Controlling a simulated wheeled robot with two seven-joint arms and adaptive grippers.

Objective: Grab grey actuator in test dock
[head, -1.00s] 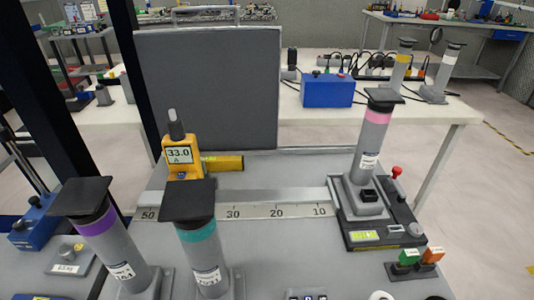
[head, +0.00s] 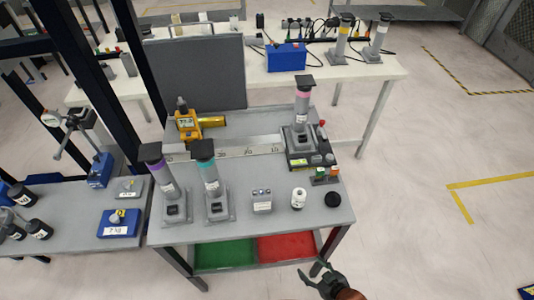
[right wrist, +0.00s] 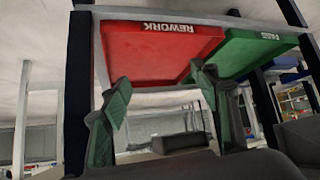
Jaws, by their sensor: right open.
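The grey actuator (head: 301,108) with a pink band and black square cap stands upright in the black test dock (head: 311,163), at the right of the grey workbench in the head view. My right gripper (head: 315,275) is at the bottom of the head view, in front of the bench and well short of the dock. It is open and empty. In the right wrist view its green-padded fingers (right wrist: 160,82) are spread below the bench trays. The actuator is outside that view. My left gripper does not show.
Two similar actuators with purple (head: 166,182) and teal (head: 208,178) bands stand on the bench's left part. Red (head: 286,247) and green (head: 224,255) trays sit below.

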